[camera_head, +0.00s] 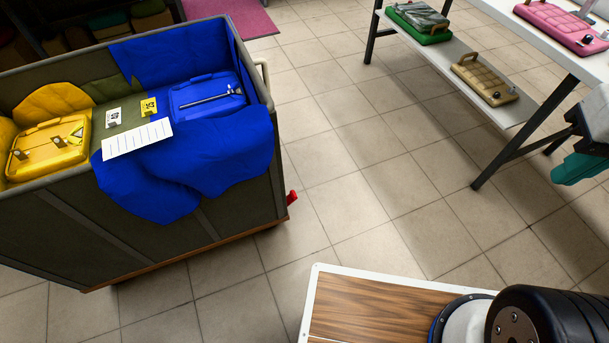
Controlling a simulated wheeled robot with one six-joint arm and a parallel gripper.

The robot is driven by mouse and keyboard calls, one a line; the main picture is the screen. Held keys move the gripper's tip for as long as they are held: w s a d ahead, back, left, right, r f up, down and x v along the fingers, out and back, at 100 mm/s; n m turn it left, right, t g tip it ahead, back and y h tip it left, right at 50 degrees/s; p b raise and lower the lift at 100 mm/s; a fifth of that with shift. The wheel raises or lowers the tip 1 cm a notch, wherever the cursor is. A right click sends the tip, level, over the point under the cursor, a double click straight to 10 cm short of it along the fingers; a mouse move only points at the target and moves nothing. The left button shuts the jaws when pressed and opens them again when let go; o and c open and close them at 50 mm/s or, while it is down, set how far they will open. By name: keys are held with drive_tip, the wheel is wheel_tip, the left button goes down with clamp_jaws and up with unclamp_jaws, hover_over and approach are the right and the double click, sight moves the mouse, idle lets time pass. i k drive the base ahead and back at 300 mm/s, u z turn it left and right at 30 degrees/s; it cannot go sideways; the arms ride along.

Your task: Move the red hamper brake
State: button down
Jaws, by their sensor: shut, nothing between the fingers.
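The red hamper brake (292,198) is a small red lever low on the right side of the big dark hamper cart (235,215), close above its wooden base. Only a small part of it shows beside the cart's corner. My gripper (578,168), grey with teal fingers, is at the right edge of the view and partly cut off. It is shut and empty, well to the right of the brake and apart from it.
A metal-legged table (566,58) with a lower shelf (455,55) stands at right. Tiled floor (345,165) between them is clear.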

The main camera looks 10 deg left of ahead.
sight(292, 196)
drive_tip(key=u, duration=0.45)
drive_tip(key=i, duration=0.85)
drive_tip(key=u, duration=0.65)
